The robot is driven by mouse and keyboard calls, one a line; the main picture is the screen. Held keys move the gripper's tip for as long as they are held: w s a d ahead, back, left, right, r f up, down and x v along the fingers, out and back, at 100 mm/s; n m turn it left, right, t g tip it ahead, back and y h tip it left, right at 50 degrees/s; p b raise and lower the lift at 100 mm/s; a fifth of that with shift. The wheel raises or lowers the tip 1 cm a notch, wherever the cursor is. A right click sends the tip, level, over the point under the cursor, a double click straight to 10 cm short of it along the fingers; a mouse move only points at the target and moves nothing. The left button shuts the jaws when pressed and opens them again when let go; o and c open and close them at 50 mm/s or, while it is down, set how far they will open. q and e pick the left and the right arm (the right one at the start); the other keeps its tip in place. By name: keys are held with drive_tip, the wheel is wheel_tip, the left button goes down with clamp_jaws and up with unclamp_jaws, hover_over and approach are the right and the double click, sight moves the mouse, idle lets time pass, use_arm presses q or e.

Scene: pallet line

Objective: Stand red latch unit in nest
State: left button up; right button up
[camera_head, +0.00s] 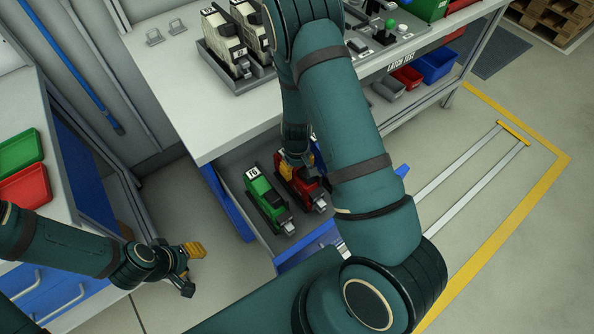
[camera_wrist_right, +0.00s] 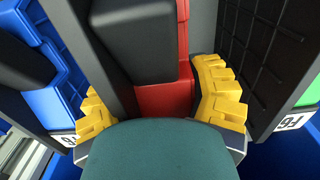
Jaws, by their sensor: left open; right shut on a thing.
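The red latch unit (camera_head: 309,190) sits in the open drawer under the bench, between a green unit (camera_head: 265,198) and a blue unit (camera_head: 319,161). My right gripper (camera_head: 289,163) reaches down into the drawer and is shut on the red unit. In the right wrist view, the yellow fingertips of my right gripper (camera_wrist_right: 160,105) lie on both sides of the red unit's body (camera_wrist_right: 164,98), beside its black part. My left gripper (camera_head: 192,268) is open and empty, left of the drawer. I cannot make out the nest clearly; my right arm hides part of the bench.
The bench (camera_head: 180,90) carries a tray (camera_head: 232,83) of beige units and a fixture with a green knob (camera_head: 390,24). Green (camera_head: 20,150) and red trays (camera_head: 25,187) lie on the left cabinet. Drawer walls are close around the units.

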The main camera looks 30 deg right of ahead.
wheel_tip(320, 180, up, 9)
drive_tip(key=p, duration=0.2)
drive_tip(key=shift+p, duration=0.35)
wheel_tip(320, 180, up, 9)
drive_tip(key=p, duration=0.7)
drive_tip(key=shift+p, duration=0.3)
